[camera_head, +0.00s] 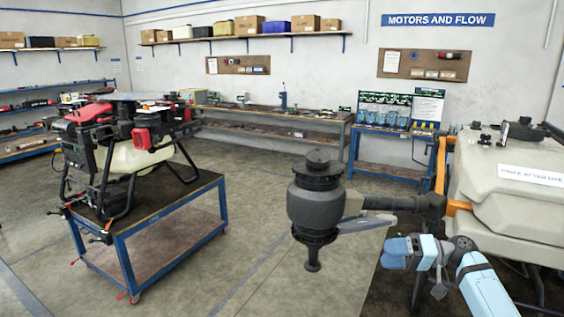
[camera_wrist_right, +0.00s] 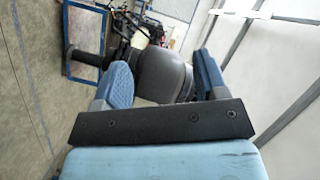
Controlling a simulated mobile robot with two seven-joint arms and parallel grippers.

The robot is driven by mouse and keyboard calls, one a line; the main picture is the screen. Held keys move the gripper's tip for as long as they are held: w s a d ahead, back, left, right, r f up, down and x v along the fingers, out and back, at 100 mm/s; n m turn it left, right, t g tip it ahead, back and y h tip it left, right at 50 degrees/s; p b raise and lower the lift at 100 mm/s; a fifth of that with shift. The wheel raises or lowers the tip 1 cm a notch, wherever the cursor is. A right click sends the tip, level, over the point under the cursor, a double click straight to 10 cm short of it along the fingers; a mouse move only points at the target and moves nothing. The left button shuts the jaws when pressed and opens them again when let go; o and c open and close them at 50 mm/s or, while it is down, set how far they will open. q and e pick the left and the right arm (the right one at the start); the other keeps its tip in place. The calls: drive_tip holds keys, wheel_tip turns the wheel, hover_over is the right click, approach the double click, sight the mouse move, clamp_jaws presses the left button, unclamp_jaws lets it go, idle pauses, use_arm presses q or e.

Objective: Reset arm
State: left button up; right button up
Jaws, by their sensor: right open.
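My right gripper (camera_head: 392,252) is at the lower right in the head view, with its blue fingers pointing left. In the right wrist view it (camera_wrist_right: 160,82) is open, with its two blue fingers apart. A dark grey motor unit (camera_head: 317,205) hangs at the end of a black drone arm (camera_head: 395,203), to the left of my right gripper. In the wrist view the motor unit (camera_wrist_right: 165,75) shows beyond and between the fingers. They look apart from it in the head view. My left gripper is not in view.
The beige drone body (camera_head: 515,195) stands close on the right. A red and black drone (camera_head: 125,140) stands on a blue-framed cart (camera_head: 150,215) at the left. Workbenches (camera_head: 270,120) line the back wall. The floor (camera_head: 250,240) between cart and motor is clear.

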drive_tip(key=w+d+f+m+t+h, duration=0.4)
drive_tip(key=w+d+f+t+h, duration=0.2)
drive_tip(key=w+d+t+h, duration=0.3)
drive_tip(key=w+d+r+n+t+h, duration=0.4)
drive_tip(key=d+r+t+h, duration=0.2)
drive_tip(key=d+h, duration=0.25)
drive_tip(key=s+a+f+g+y, duration=0.1)
drive_tip(key=s+a+f+g, duration=0.1)
drive_tip(key=s+a+f, duration=0.75)
drive_tip(key=s+a+f+g+y, duration=0.1)
drive_tip(key=s+a+f, duration=0.3)
drive_tip(key=s+f, duration=0.9)
drive_tip(key=s+a+f+g, duration=0.1)
drive_tip(key=s+a+f, duration=0.1)
drive_tip(key=s, duration=0.6)
drive_tip(key=s+a+f+g+y, duration=0.1)
drive_tip(key=s+a+f, duration=0.2)
drive_tip(key=s, duration=0.6)
drive_tip(key=s+a+f+g+y, duration=0.1)
drive_tip(key=s+a+f, duration=0.2)
drive_tip(key=s, duration=0.6)
drive_tip(key=a, duration=0.2)
drive_tip(key=shift+s+a+m+g, duration=0.15)
drive_tip(key=shift+a+m+g, duration=0.15)
